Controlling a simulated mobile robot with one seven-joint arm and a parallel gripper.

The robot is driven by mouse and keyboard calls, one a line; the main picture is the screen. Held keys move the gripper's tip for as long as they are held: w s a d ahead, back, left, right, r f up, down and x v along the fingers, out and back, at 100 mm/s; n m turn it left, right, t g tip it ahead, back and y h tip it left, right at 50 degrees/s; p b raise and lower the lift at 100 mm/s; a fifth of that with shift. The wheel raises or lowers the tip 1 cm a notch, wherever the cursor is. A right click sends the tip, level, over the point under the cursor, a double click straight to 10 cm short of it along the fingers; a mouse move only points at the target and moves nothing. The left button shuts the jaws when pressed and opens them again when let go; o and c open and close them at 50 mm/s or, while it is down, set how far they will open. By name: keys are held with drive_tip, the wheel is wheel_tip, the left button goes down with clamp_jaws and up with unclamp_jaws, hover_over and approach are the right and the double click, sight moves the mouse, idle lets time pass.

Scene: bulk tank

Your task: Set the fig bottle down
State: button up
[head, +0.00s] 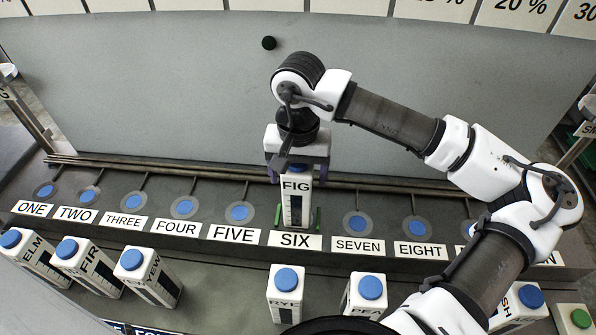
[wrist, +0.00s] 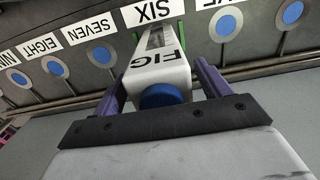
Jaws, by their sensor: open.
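The fig bottle (head: 296,203) is a white square bottle with a dark window strip and FIG on its label. It stands upright at the SIX place, behind the SIX label (head: 295,241). In the wrist view the bottle (wrist: 165,68) shows its blue cap (wrist: 160,96), with the SIX label (wrist: 153,11) beyond. My gripper (head: 296,177) is open above and around the bottle's top. In the wrist view its purple fingers (wrist: 160,85) stand on either side of the bottle with gaps showing. The bottle's base is partly hidden.
Other places with blue discs line the shelf, such as FIVE (head: 239,213) and SEVEN (head: 357,224). In front stand bottles ELM (head: 37,262), FIR (head: 92,268), YEW (head: 150,278), RYE (head: 285,300) and PEA (head: 367,298). A grey wall (head: 190,90) rises behind.

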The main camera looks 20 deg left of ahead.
wheel_tip(320, 180, up, 12)
drive_tip(key=b, duration=0.1)
drive_tip(key=shift+r, duration=0.15)
idle(0.3)
